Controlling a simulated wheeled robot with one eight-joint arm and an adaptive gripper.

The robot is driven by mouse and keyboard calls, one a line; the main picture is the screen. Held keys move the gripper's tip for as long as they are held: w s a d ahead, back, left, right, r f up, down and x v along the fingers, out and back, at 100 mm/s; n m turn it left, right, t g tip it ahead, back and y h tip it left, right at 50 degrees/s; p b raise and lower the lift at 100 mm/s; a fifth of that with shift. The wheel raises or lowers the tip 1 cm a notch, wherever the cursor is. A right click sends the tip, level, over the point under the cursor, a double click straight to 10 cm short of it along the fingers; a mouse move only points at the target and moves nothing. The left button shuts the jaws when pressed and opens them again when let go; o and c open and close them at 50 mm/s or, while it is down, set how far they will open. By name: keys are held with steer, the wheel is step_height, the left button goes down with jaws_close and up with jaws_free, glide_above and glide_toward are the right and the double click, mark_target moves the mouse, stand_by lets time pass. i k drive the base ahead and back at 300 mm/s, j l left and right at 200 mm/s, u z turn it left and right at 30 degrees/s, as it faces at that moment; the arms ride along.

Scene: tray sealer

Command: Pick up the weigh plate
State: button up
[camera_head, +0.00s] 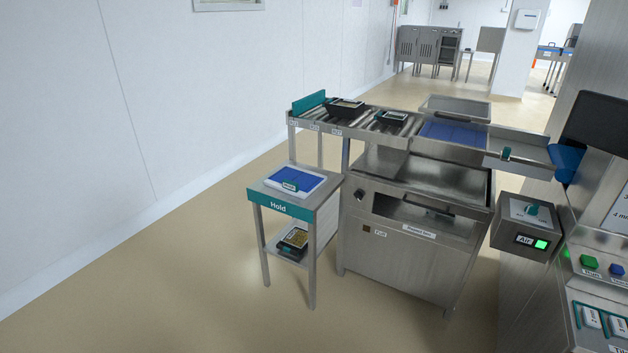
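I cannot tell for certain which thing is the weigh plate. A flat steel plate (535,150) with an upright teal piece (506,153) is at the right end of the conveyor line, beside a blue belt section (455,131). My gripper is not in view.
Black trays (346,107) and (392,117) stand on the roller conveyor (330,122). More packs (293,240) lie on the Hold table's lower shelf. The floor at front left is clear.

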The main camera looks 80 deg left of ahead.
mark_target(296, 177)
steer(key=u, duration=3)
steer(key=i+j, duration=0.1)
steer(key=i, duration=0.4)
steer(key=i+j, duration=0.15)
steer(key=i, duration=0.4)
steer(key=i+j+z, duration=0.1)
steer(key=i, duration=0.4)
steer(key=i+j, duration=0.15)
steer(key=i, duration=0.35)
